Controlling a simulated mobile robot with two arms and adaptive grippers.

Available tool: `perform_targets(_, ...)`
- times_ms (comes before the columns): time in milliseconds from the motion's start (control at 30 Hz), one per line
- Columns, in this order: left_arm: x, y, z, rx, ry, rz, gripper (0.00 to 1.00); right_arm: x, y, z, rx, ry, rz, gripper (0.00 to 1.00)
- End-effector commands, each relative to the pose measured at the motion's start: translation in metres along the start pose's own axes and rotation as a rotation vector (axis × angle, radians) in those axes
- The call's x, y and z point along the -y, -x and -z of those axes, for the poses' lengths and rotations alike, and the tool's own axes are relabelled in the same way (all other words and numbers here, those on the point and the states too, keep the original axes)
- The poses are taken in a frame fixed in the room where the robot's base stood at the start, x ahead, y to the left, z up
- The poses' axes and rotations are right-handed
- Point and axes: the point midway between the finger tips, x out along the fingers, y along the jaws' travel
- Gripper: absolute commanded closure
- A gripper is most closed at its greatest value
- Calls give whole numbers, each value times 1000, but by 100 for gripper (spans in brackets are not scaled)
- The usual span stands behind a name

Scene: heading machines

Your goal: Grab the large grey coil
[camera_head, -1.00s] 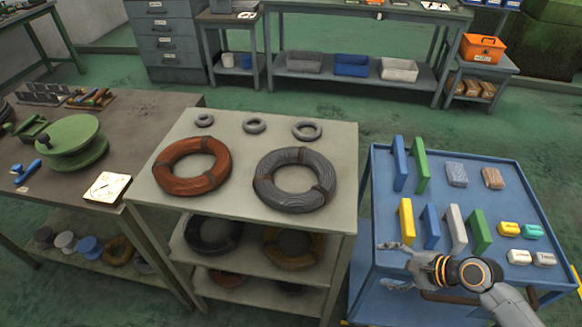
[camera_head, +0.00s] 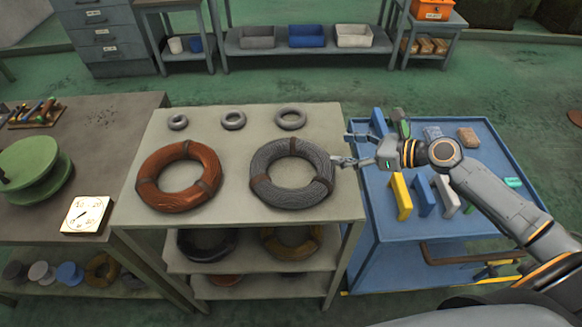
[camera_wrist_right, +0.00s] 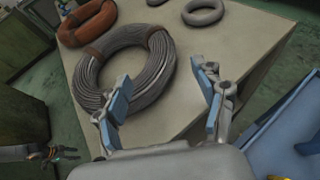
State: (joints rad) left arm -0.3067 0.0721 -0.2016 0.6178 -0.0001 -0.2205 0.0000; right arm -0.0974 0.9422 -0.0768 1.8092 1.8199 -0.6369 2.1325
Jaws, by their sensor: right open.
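The large grey coil (camera_head: 290,150) lies flat on the beige table top (camera_head: 236,205), with brown bands around it. My right gripper (camera_head: 345,149) is open and empty at the coil's right side, near the table's right edge. In the right wrist view the coil (camera_wrist_right: 158,62) is just ahead and left of the open fingers (camera_wrist_right: 166,76); the left finger overlaps the coil's near edge in the picture. Contact cannot be told. What may be my left gripper (camera_wrist_right: 48,153) shows small and dark at the lower left there; its jaws are unclear. It is outside the head view.
An orange-brown coil (camera_head: 150,190) lies left of the grey one, with three small grey coils (camera_head: 233,119) behind. More coils sit on shelves below. A blue cart (camera_head: 375,215) with upright blocks stands close on the right. A workbench (camera_head: 105,135) stands left.

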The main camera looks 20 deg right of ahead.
Motion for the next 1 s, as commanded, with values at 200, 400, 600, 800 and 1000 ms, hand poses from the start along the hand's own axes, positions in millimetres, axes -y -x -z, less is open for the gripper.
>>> perform_targets(200,-8,8,-12,18,-4,-9,60,0,-33,-3,3,1,0,31)
perform_targets(400,14,11,8,-8,-4,16,60,0,-46,-2,1,2,-1,31)
perform_targets(600,16,23,17,-23,-1,19,60,-1,-75,-3,2,2,-2,31)
perform_targets(800,11,24,11,-14,1,13,60,0,-93,0,0,3,-1,31)
perform_targets(1000,5,24,8,-8,1,6,60,0,-93,1,-1,4,-1,31)
